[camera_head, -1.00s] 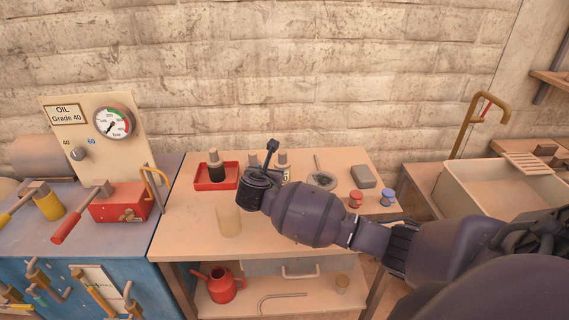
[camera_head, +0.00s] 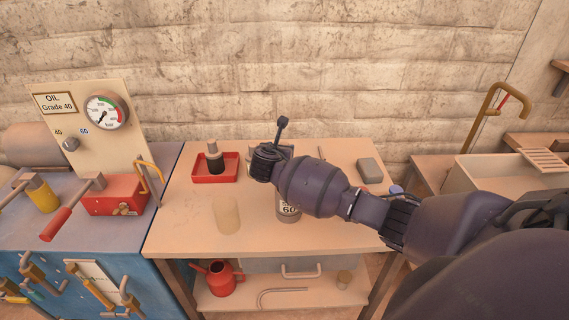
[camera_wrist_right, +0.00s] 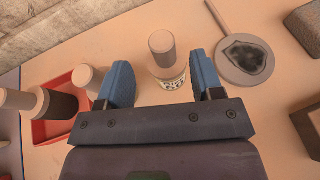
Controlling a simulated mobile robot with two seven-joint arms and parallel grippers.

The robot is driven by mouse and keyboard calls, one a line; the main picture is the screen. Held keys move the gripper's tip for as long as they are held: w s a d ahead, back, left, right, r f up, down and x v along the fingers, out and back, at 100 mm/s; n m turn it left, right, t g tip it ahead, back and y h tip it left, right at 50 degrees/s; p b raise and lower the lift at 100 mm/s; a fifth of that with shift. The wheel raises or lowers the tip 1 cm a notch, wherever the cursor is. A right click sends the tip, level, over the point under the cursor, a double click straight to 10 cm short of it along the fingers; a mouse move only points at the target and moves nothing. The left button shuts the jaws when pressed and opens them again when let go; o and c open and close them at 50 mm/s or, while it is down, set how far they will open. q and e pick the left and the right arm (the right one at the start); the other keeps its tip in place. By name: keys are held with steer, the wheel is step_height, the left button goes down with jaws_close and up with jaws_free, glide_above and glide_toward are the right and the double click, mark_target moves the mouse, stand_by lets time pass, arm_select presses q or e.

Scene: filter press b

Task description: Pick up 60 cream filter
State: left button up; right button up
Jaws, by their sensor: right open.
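A plain cream cylinder (camera_head: 227,215) stands upright on the front left of the wooden table in the head view; I see no number on it. A grey container labelled 60 (camera_head: 288,210) stands to its right, partly hidden by my right arm. My right gripper (camera_head: 268,160) is over the back of the table. In the right wrist view its blue fingers (camera_wrist_right: 160,85) are apart, with a brownish-topped, labelled container (camera_wrist_right: 163,58) beyond and between them. They do not appear to grip it. The left gripper is not in view.
A red tray (camera_head: 199,180) holds a dark bottle (camera_head: 214,160) at the back left. A grey block (camera_head: 370,171) sits at the back right. A round dish (camera_wrist_right: 243,62) lies right of the fingers. The blue machine (camera_head: 95,240) stands left; the table's front is mostly clear.

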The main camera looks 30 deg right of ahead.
steer(key=shift+x, duration=2.65)
steer(key=shift+s+d, duration=0.1)
steer(key=shift+d, duration=0.05)
jaws_close()
